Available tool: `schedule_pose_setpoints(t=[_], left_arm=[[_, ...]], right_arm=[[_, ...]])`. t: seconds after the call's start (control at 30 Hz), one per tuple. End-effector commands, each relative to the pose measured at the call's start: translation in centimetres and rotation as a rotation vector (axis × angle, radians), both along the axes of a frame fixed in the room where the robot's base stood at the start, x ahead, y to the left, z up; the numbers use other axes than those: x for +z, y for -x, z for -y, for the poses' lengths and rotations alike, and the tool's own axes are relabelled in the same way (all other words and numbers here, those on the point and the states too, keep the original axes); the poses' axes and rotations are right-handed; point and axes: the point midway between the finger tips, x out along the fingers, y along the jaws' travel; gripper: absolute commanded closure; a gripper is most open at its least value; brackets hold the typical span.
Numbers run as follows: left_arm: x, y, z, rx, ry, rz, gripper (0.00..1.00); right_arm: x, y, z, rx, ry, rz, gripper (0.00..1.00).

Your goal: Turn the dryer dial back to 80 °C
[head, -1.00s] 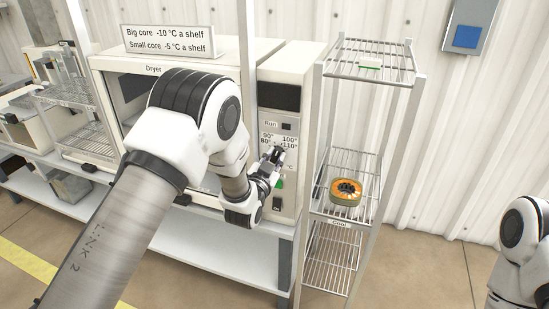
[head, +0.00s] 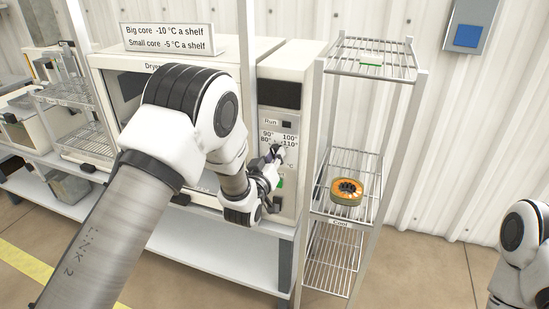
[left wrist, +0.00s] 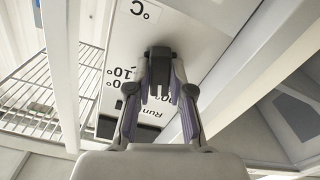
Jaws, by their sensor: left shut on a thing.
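The dryer's control panel (head: 268,178) carries printed marks of 80°, 90°, 100° and 110° around the dial. In the left wrist view the panel is upside down and the dark dial (left wrist: 161,66) sits between my fingers. My left gripper (left wrist: 162,92) is shut on the dial. In the head view my left gripper (head: 276,154) is at the panel, covering most of the dial, so its pointer setting cannot be read. My right gripper is out of view.
The dryer (head: 215,62) bears a sign (head: 170,40) giving -10 °C a shelf for a big core and -5 °C for a small core. A Run button (head: 287,125) is above the dial.

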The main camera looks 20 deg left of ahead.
Motion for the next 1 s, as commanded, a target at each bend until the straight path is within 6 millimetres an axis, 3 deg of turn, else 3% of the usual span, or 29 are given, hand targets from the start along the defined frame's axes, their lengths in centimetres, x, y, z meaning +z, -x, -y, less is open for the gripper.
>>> schedule_pose_setpoints(t=[0.6,1.0], left_arm=[[-0.25,0.05,0.06,-0.002,0.542,-0.023,1.0],[-0.21,0.06,0.09,-0.002,0.7,-0.03,1.0]], right_arm=[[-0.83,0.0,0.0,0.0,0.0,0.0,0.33],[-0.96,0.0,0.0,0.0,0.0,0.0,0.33]])
